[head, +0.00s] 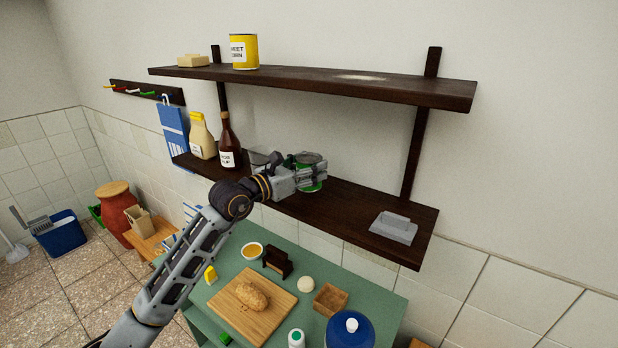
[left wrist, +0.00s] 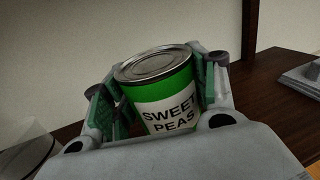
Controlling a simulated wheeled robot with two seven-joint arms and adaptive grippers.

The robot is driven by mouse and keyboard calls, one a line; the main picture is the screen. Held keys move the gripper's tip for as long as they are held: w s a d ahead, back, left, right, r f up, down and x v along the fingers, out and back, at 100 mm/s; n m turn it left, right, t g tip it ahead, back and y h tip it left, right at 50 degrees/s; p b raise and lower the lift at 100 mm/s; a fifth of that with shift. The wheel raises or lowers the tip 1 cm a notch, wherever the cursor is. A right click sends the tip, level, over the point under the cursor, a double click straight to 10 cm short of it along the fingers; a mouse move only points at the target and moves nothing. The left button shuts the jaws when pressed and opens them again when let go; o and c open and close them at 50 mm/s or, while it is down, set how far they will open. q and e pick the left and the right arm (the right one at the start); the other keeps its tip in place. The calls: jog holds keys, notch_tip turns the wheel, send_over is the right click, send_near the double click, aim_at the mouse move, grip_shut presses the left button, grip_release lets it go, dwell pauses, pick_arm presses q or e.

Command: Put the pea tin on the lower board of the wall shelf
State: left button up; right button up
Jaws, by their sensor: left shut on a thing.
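The pea tin (left wrist: 158,90) is green with a white "SWEET PEAS" label and a metal lid. In the left wrist view it sits between the fingers of my left gripper (left wrist: 155,105), which is shut on it. In the head view my left gripper (head: 308,172) is at the lower board (head: 350,205) of the wall shelf, with the tin mostly hidden behind the fingers. The tin looks upright or slightly tilted. I cannot tell whether its base touches the board. My right gripper is not in view.
On the lower board stand a sauce bottle (head: 228,145), a pale yellow-capped bottle (head: 201,138) and a grey butter dish (head: 394,228) at the right. The upper board (head: 330,80) holds a sweet corn tin (head: 244,52). The board between gripper and dish is clear. A green table (head: 375,289) stands below.

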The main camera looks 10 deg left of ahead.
pick_arm(q)
jog(key=shift+f, duration=1.5)
jog(key=shift+f, duration=0.15)
jog(key=o, duration=1.2)
jog(key=shift+o, duration=0.2)
jog(key=shift+s+a, duration=0.35)
jog(key=shift+s, duration=0.1)
jog(key=b+v, duration=0.1)
jog(key=v, duration=0.5)
jog(key=shift+b, duration=0.3)
jog(key=shift+b+v, duration=0.65)
jog(key=shift+v, duration=1.75)
